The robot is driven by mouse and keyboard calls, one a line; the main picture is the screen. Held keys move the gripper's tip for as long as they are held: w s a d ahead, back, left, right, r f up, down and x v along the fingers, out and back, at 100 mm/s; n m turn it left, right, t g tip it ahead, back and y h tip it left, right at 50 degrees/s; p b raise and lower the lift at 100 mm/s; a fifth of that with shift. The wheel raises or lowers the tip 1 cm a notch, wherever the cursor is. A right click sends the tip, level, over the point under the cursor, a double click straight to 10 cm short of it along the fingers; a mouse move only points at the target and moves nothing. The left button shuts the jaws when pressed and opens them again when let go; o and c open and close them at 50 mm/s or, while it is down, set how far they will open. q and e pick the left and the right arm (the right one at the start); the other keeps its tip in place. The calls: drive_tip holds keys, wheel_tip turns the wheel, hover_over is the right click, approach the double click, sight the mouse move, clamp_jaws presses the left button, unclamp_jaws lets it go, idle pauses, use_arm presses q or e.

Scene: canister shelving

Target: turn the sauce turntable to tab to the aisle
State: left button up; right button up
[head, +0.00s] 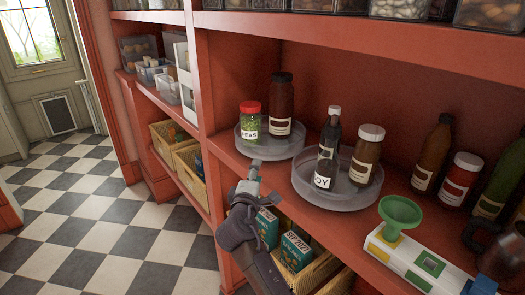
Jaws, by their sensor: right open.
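Two clear round turntables stand on the red shelf. The left turntable (270,152) holds a red-lidded jar of peas (250,121) and a dark bottle (281,105). The right turntable (335,200) holds a dark bottle (327,150) labelled with letters ending in OY and a brown jar with a pale lid (366,156). I cannot clearly make out a tab on either rim. My right gripper (254,170) is open, at the shelf's front edge just before the left turntable's front rim. I cannot tell whether it touches. My left gripper is not in view.
Several bottles and jars stand right of the turntables, with a green funnel (401,212) on a white box (418,262) near the front edge. Below are baskets (300,277) with teal boxes. Clear canisters line the shelf above. The checkered floor (110,225) at left is clear.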

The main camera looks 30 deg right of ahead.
sight(263, 154)
drive_tip(key=p+x, duration=0.2)
drive_tip(key=x, duration=0.7)
drive_tip(key=shift+w+d+p, duration=0.15)
drive_tip(key=shift+w+p, duration=0.2)
drive_tip(key=shift+w+d+f, duration=0.1)
drive_tip(key=shift+w+d, duration=0.25)
clamp_jaws()
